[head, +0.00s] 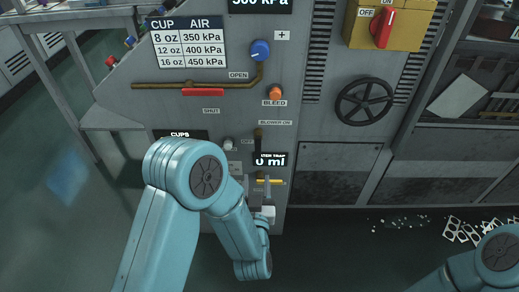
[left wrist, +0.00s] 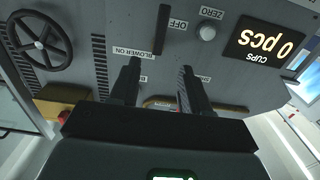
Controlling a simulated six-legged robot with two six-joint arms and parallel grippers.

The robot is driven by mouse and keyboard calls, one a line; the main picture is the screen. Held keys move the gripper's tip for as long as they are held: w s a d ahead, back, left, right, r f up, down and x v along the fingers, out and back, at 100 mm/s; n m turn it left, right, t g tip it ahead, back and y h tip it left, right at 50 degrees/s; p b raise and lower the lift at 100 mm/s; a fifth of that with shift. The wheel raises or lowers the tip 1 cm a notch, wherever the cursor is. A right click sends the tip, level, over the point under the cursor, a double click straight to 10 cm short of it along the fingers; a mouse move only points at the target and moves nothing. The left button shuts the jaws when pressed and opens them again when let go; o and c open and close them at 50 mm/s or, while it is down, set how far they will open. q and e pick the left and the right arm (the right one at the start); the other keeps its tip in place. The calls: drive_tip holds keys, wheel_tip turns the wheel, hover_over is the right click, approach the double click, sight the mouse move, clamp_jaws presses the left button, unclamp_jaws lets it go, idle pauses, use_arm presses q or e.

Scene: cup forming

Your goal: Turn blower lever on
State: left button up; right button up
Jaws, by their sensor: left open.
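The blower lever (head: 258,136) is a dark upright bar on the grey panel, between the BLOWER ON label (head: 275,123) and the OFF label (head: 248,141). In the left wrist view the lever (left wrist: 162,30) appears upside down, with the BLOWER ON label (left wrist: 132,51) and OFF label (left wrist: 178,24) beside it. My left gripper (head: 264,180) is below the lever in the head view. In the left wrist view the gripper (left wrist: 158,70) has its fingers apart and nothing between them at the tips; the lever is beyond them. My right gripper is out of view.
A yellow bar (head: 277,182) sits low on the panel near my left gripper, below the water trap display (head: 276,160). A black handwheel (head: 364,102), red switch (head: 384,29) and blue knob (head: 260,50) are on the machine. White scraps (head: 462,232) lie at right.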

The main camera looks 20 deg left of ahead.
sight(258, 148)
use_arm(q)
drive_tip(key=b+x, duration=0.1)
drive_tip(key=x, duration=1.3)
drive_tip(key=shift+w, duration=0.15)
clamp_jaws()
